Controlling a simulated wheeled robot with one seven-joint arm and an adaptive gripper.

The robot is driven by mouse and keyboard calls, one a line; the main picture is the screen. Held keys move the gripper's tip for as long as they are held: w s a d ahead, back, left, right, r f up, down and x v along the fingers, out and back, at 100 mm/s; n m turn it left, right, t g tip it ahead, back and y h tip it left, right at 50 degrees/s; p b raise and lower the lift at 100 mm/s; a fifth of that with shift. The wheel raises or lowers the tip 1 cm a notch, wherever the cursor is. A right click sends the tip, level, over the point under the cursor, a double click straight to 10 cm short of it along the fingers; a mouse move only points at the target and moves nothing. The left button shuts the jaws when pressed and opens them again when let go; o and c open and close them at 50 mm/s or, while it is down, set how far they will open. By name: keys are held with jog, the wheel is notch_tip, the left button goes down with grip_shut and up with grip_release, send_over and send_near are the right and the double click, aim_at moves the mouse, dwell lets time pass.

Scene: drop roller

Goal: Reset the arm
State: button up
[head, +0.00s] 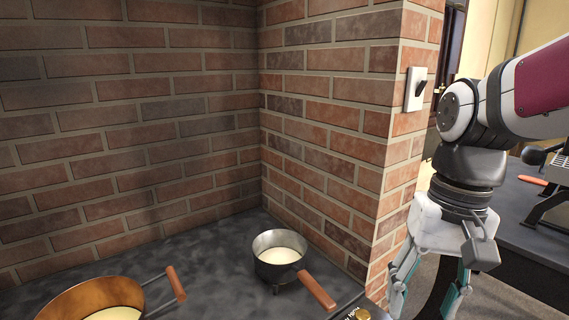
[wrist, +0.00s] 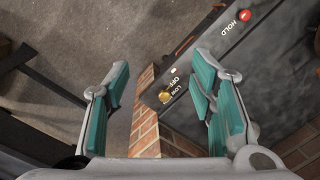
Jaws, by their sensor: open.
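My gripper (head: 428,290) hangs at the right of the head view, fingers pointing down, just right of the brick corner. In the wrist view my gripper (wrist: 160,95) shows its two teal-padded fingers wide apart with nothing between them. The fingertips are partly cut off at the bottom of the head view.
A saucepan (head: 266,262) with pale contents and a wooden handle stands on the dark counter (head: 205,262). A copper pan (head: 65,305) is at the lower left. The brick wall (head: 330,110) carries a light switch (head: 415,89). Another dark counter (head: 520,225) stands at the right.

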jog(key=s+f+n+t+h, duration=0.1)
jog(key=s+f+n+t, duration=0.1)
jog(key=s, duration=1.2)
notch_tip(320, 180, up, 15)
jog(key=t+p, duration=0.2)
jog(key=p, duration=1.1)
jog(key=shift+w+d+r+t, duration=0.2)
jog(key=shift+w+d+t, duration=0.1)
jog(key=shift+d+t, duration=0.15)
